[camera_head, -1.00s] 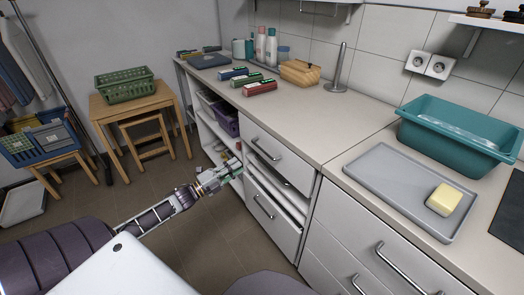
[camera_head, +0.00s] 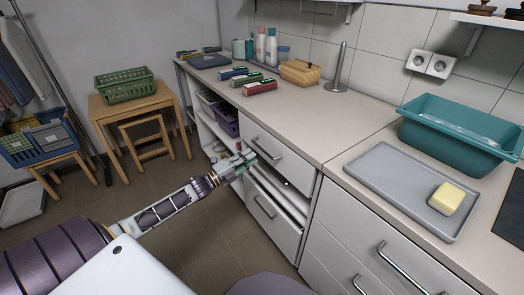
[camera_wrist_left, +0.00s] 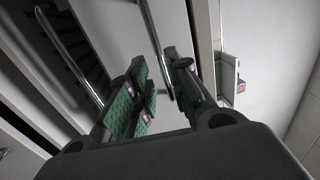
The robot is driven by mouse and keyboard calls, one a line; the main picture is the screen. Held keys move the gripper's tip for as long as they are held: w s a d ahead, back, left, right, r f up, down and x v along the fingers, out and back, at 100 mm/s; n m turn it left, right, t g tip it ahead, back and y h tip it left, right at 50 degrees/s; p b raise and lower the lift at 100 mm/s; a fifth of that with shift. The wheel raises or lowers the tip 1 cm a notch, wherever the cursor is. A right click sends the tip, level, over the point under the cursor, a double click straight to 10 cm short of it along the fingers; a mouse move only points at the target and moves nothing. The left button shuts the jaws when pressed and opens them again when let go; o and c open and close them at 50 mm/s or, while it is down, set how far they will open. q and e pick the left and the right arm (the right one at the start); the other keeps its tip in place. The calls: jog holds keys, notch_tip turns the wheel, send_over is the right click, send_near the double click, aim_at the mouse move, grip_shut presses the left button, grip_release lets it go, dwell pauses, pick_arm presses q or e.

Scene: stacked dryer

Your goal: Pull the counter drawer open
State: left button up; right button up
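The counter drawer (camera_head: 277,139) is the white top front under the counter, with a curved metal handle (camera_head: 266,153). It looks flush with the counter front. My left gripper (camera_head: 249,158) is at the left end of this handle. In the left wrist view its green-padded fingers (camera_wrist_left: 160,92) are apart, and a metal handle bar (camera_wrist_left: 154,38) runs down into the space between them. I cannot tell whether the pads touch the bar. My right gripper is not in view.
Open shelves with a purple basket (camera_head: 228,121) are to the left. A grey tray (camera_head: 405,185) with yellow soap lies on the counter. Floor before the cabinet is clear.

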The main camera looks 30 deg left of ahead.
aim_at(262, 148)
pick_arm(q)
jog(key=shift+b+x, duration=0.5)
jog(key=shift+x, duration=2.95)
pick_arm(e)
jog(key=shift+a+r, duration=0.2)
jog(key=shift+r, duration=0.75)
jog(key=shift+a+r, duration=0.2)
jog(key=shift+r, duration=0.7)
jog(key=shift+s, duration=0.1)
pick_arm(q)
grip_shut()
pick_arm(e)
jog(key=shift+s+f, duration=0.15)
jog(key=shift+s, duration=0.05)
pick_arm(q)
jog(key=shift+d, duration=0.1)
